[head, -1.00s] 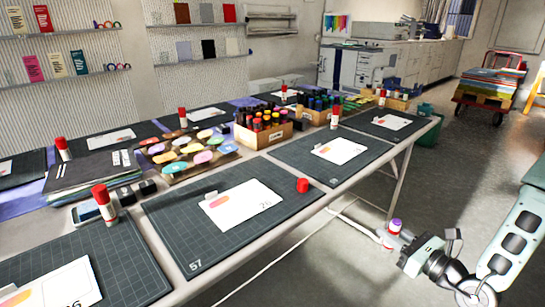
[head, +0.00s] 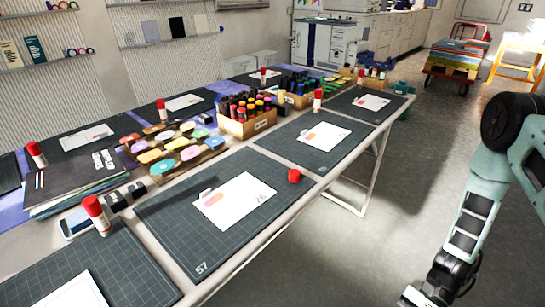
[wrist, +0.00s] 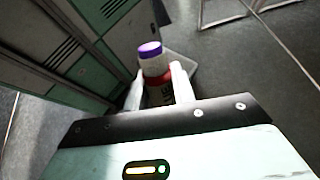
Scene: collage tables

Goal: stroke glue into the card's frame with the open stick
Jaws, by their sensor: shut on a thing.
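In the wrist view my gripper (wrist: 159,84) is shut on the open glue stick (wrist: 152,56), which has a purple tip, a white collar and a red body. In the head view only part of my arm's end shows at the bottom edge; the fingers and stick are out of view there. The white card (head: 240,207), printed with 26 and a pink-orange shape, lies on the dark cutting mat (head: 180,240) marked 57. My gripper is off the table, to the right of this card. A red cap (head: 294,176) sits on the mat's right side.
Other mats with cards and red-capped sticks (head: 97,214) line the table. A wooden crate of bottles (head: 247,125) and a tray of coloured ovals (head: 172,152) stand in the middle. The floor (head: 400,200) right of the table is clear.

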